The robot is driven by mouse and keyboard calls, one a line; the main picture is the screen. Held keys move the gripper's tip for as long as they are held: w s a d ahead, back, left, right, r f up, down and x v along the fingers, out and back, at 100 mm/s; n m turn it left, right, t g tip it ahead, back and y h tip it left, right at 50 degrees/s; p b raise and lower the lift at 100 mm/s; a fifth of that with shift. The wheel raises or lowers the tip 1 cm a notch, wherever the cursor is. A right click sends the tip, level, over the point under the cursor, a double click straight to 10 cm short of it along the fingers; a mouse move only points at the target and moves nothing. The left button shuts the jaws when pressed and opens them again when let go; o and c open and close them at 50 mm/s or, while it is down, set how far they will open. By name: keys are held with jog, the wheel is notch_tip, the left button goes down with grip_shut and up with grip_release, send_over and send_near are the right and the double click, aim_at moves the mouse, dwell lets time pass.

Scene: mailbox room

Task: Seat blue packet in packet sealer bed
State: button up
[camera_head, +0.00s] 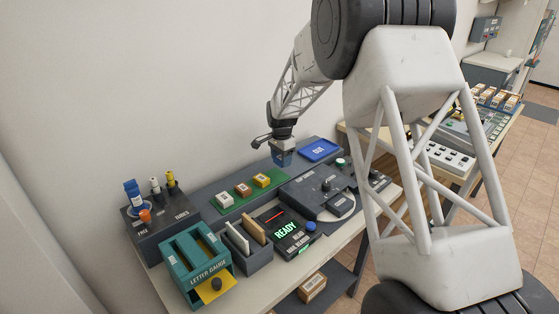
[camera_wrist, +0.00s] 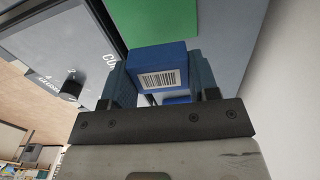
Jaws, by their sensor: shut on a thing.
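My gripper (camera_wrist: 158,98) is shut on the blue packet (camera_wrist: 160,68), a small block with a white barcode label, held between both fingers in the wrist view. In the head view my gripper (camera_head: 283,158) hangs above the back of the bench, between the green mat and the blue tray. The packet is hard to tell from the fingers there. A dark grey machine (camera_head: 310,196) with a black knob, which looks like the packet sealer, stands in front and to the right of my gripper; part of it also shows at left in the wrist view (camera_wrist: 60,45). I cannot make out its bed clearly.
A green mat (camera_head: 224,208) carries white, brown and yellow blocks. A blue tray marked OUT (camera_head: 318,150) lies behind the machine. A READY display unit (camera_head: 287,232), a teal letter gauge (camera_head: 195,262) and a tube stand (camera_head: 150,222) crowd the left. A wall runs behind.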

aim_at(351, 170)
jog(key=w+d+m, duration=0.1)
jog(key=d+m, duration=0.2)
jog(key=d, duration=0.1)
jog(key=w+d+m, duration=0.2)
jog(key=d+m, duration=0.1)
jog(key=d, duration=0.2)
jog(key=w+d+m, duration=0.2)
jog(key=d, duration=0.3)
jog(key=shift+w+d+f+m, duration=0.1)
jog(key=shift+w+f+m, duration=0.05)
jog(key=shift+f+m, duration=0.2)
jog(key=w+d+m, duration=0.1)
jog(key=d+m, duration=0.1)
jog(key=d, duration=0.2)
jog(key=d+m, duration=0.3)
jog(key=d, duration=0.2)
jog(key=w+d+m, duration=0.1)
jog(key=d+m, duration=0.2)
jog(key=d, duration=0.2)
jog(key=shift+w+f+m, duration=0.25)
jog(key=shift+w, duration=0.05)
jog(key=shift+f, duration=0.15)
jog(key=shift+f, duration=1.95)
jog(key=shift+f, duration=1)
jog(key=o, duration=1.2)
jog(key=shift+o, duration=0.2)
jog(key=shift+r, duration=0.1)
jog(key=shift+r, duration=2.9)
